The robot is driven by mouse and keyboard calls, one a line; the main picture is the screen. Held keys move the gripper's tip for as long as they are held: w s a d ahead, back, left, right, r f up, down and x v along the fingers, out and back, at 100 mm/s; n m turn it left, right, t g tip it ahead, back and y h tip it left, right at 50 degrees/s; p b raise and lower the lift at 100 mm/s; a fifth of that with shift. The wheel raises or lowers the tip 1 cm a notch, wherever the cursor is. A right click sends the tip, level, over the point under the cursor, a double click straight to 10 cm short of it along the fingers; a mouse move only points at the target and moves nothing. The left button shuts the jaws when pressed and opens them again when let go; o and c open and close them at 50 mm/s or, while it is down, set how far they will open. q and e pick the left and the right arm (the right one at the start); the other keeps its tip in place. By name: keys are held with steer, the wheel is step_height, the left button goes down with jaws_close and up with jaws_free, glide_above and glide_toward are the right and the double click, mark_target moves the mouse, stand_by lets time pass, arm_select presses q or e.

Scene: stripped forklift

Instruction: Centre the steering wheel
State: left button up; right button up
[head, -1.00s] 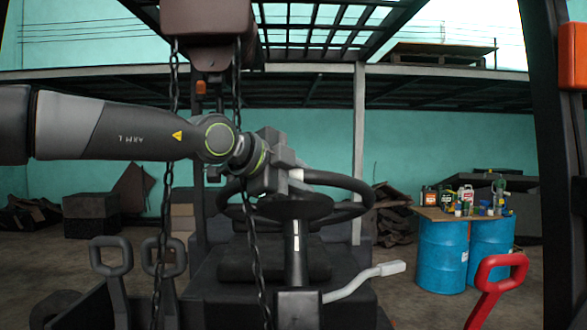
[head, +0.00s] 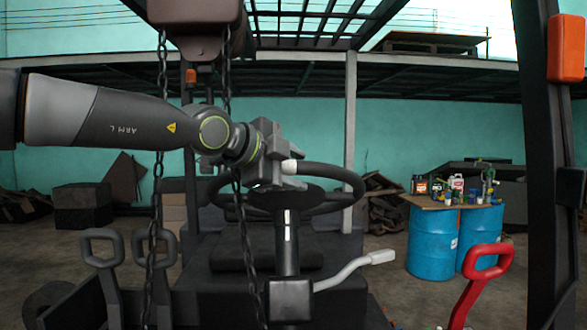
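The black steering wheel (head: 345,177) sits on its upright column (head: 287,245) in the middle of the head view, above the dark seat. My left gripper (head: 287,178) reaches in from the left and is at the rim beside this knob. Its fingers are dark and overlap the rim and knob, so I cannot tell whether they are open or shut on either. The wheel's hub and near rim are clear. My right gripper is not in view.
A white-gripped lever (head: 345,268) sticks out right of the column. Two grey handles (head: 102,247) stand at left, a red handle (head: 488,262) at right. Blue drums (head: 434,243) stand behind.

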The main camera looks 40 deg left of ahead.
arm_select(q)
steer(key=shift+s+a+r+b, duration=0.1)
steer(key=shift+s+b, duration=0.4)
steer(key=shift+b, duration=0.25)
steer(key=b+v, duration=0.8)
steer(key=v, duration=0.8)
steer(key=shift+s, duration=0.2)
steer(key=shift+w+r, duration=0.1)
